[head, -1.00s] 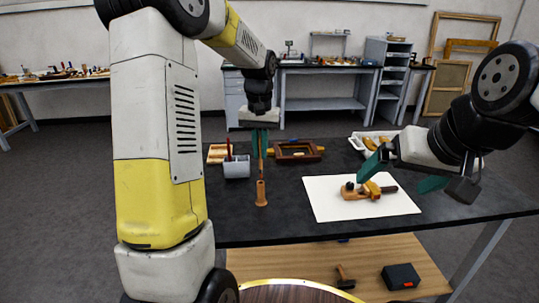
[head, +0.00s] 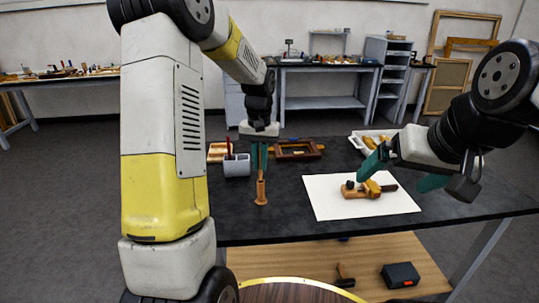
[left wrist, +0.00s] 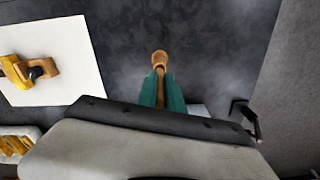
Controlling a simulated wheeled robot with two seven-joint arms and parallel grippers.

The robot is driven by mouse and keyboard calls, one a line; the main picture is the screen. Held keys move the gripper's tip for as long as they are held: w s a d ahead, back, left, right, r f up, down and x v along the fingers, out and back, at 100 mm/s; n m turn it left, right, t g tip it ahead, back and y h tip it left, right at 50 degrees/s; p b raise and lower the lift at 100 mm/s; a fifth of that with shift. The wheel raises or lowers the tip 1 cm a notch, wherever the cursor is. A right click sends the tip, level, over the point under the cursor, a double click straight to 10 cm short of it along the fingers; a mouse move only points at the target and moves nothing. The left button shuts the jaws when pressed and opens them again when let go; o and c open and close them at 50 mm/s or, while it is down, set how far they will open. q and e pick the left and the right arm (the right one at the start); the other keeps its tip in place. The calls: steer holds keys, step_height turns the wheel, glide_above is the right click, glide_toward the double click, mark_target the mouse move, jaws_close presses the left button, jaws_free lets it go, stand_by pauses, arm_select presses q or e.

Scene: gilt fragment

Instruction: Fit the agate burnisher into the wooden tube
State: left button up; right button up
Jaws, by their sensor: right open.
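The wooden tube (head: 261,196) stands upright on the dark table, with a wider foot at its base. It also shows in the left wrist view (left wrist: 159,58). My left gripper (head: 259,158) is above the tube, its green fingers shut on the agate burnisher, a slim brown rod that shows between the fingers (left wrist: 160,88). The burnisher is upright and in line with the tube. Its lower end meets the tube's top; I cannot tell how deep it sits inside. My right gripper (head: 401,174) is open, its fingers wide apart above the white sheet.
A white sheet (head: 325,205) carries a wooden tool with a dark knob (head: 362,190). Behind the tube are a grey cup (head: 237,168), a wooden frame (head: 297,149) and a white tray (head: 358,140). The table in front of the sheet is clear.

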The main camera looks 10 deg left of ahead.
arm_select(q)
steer(key=o, duration=0.4)
steer(key=shift+o, duration=0.2)
step_height(320, 180, up, 13)
steer(key=shift+r, duration=0.1)
steer(key=s+d+r+t+h, duration=0.2)
steer(key=s+t, duration=0.4)
steer(key=s, duration=1.8)
steer(key=shift+m, duration=0.3)
steer(key=shift+d, duration=0.1)
